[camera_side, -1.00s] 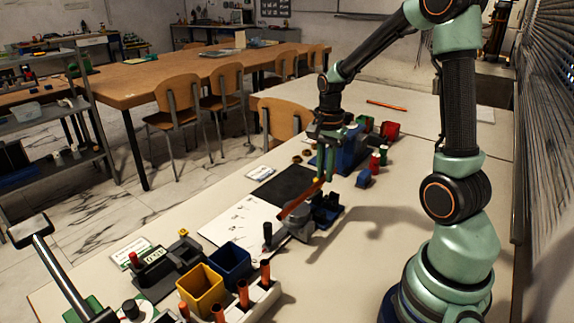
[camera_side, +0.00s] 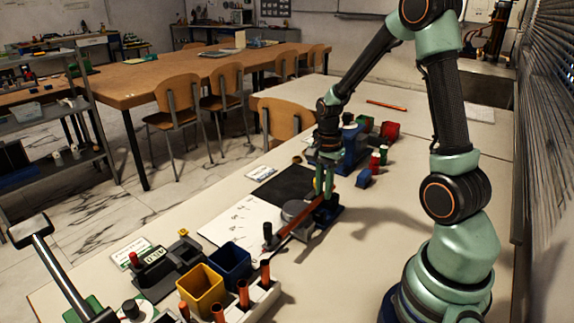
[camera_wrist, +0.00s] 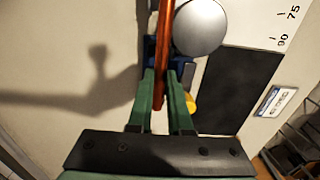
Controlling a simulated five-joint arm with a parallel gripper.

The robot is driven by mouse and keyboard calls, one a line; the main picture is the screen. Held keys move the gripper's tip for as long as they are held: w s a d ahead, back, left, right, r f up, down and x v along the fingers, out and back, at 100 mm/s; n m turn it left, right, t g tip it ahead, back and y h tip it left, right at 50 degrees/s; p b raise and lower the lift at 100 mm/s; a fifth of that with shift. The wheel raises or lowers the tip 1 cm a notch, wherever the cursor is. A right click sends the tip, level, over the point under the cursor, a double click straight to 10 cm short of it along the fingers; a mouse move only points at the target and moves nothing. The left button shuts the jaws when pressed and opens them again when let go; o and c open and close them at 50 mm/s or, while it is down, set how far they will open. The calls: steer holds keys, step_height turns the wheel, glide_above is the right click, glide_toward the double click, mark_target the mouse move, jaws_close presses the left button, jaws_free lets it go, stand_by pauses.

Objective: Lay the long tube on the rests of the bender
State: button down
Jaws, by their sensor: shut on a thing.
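The long tube (camera_side: 298,231) is copper-coloured and runs diagonally beside the round grey disc of the bender (camera_side: 296,209). My gripper (camera_side: 326,191) is shut on the tube near its far end, above the dark blue rest (camera_side: 331,212). In the wrist view the tube (camera_wrist: 165,38) passes between my green fingers (camera_wrist: 167,78) and runs close along the left of the disc (camera_wrist: 200,27). A blue rest (camera_wrist: 150,50) shows partly under the tube. I cannot tell whether the tube touches the rests. The bender's black knob (camera_side: 268,233) stands near the tube's near half.
A white sheet with angle marks (camera_side: 240,220) and a black mat (camera_side: 286,186) lie left of the bender. Yellow (camera_side: 201,290) and blue (camera_side: 231,262) bins and a rack of short tubes (camera_side: 243,294) stand in front. Another tube (camera_side: 386,105) lies at the back. The table right of the bender is clear.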

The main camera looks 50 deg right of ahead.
mark_target(323, 193)
steer(key=shift+f, duration=1.7)
steer(key=c, duration=0.8)
jaws_free()
steer(key=shift+o, duration=0.2)
step_height(323, 193, up, 12)
